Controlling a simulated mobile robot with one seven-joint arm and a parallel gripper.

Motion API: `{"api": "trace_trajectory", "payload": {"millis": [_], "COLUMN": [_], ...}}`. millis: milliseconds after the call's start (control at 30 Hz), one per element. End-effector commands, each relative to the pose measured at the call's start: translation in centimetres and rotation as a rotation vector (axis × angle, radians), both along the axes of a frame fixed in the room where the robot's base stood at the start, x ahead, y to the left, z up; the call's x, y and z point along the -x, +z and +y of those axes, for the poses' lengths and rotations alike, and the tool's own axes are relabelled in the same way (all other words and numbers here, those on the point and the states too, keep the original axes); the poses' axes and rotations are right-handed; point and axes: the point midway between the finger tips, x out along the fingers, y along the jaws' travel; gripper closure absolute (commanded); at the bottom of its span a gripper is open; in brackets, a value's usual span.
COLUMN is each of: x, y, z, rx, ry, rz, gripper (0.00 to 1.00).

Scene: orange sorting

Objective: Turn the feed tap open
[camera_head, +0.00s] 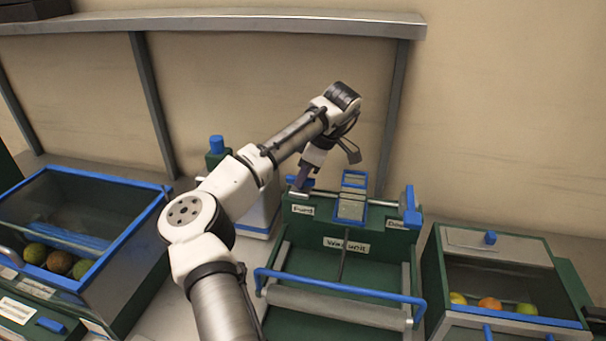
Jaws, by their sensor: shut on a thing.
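The wax unit (345,245) is a green machine in the middle, with a blue-barred roller at its front. The feed tap (291,180) is a blue handle on top of the unit's left side, above the label "Feed". My gripper (301,184) points down at the tap and is shut on it. The fingers hide the middle of the tap, so its exact turn is hard to tell.
A blue lever (411,208) stands at the unit's right side. A blue-framed window (351,205) is between them. A glass-fronted bin with fruit (58,262) is at left, and a green box with fruit (489,304) at right. A shelf (260,23) spans behind.

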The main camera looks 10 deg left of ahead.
Motion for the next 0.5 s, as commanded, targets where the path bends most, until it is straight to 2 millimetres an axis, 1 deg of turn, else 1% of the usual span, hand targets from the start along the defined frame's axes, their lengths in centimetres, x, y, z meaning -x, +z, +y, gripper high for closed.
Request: {"api": "trace_trajectory", "payload": {"millis": [33,200,500], "x": [-0.03,-0.02,-0.02], "y": [0.14,0.10,0.16], "z": [0.08,0.06,-0.02], "rx": [-0.001,-0.001,-0.001], "ry": [0.003,0.001,0.001], "rz": [-0.003,-0.003,-0.001], "gripper": [0.84,0.64,0.64]}}
